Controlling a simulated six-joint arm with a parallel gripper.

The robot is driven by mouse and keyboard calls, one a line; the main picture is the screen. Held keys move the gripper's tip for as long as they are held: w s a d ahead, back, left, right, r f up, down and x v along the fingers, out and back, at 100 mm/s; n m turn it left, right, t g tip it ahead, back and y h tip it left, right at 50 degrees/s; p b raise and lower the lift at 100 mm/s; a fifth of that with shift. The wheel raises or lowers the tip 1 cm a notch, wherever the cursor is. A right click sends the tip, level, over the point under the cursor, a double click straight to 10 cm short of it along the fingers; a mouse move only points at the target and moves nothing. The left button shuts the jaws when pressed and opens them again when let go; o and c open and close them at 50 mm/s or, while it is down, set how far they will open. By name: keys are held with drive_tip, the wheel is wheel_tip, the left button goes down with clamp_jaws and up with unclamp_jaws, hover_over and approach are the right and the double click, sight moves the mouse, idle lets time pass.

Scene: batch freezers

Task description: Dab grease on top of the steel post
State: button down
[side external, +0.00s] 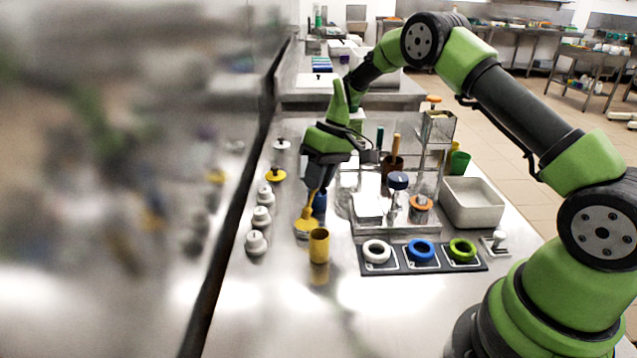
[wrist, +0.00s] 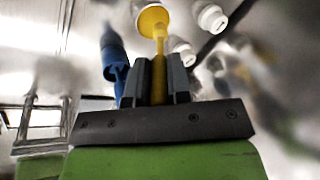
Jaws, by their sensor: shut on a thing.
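My gripper (side external: 312,190) is shut on the upright yellow handle of a tool (side external: 308,213), left of the middle of the steel counter. In the wrist view the yellow handle (wrist: 158,75) runs between the fingers (wrist: 160,85) to a wide yellow round part (wrist: 152,21). I cannot tell whether that round part touches the counter or belongs to the tool. A short steel post (side external: 499,237) stands on a small square plate at the right, beside the ring tray, well away from my gripper. I cannot make out any grease.
A yellow cup (side external: 319,246) stands just in front of the tool. A blue object (wrist: 116,63) stands close beside my fingers. White knobs (side external: 261,216) line the left side. The ring tray (side external: 390,261), a clear rack and a white bin (side external: 471,203) lie right. The front counter is clear.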

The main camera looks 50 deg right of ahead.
drive_tip(key=shift+r, duration=2.65)
drive_tip(key=shift+s, duration=0.1)
drive_tip(key=shift+s+a+r, duration=0.15)
drive_tip(key=shift+s+a, duration=0.05)
drive_tip(key=shift+s, duration=0.05)
drive_tip(key=s+a+r, duration=0.2)
drive_tip(key=s+a, duration=0.2)
drive_tip(key=s, duration=0.8)
drive_tip(key=s+d+r+g+h, duration=0.15)
drive_tip(key=d+h, duration=0.25)
drive_tip(key=d, duration=1.8)
drive_tip(key=shift+t, duration=0.25)
drive_tip(key=shift+s+a+f, duration=0.1)
drive_tip(key=shift+s+f, duration=0.05)
drive_tip(key=shift+f, duration=2.5)
drive_tip(key=shift+f, duration=0.6)
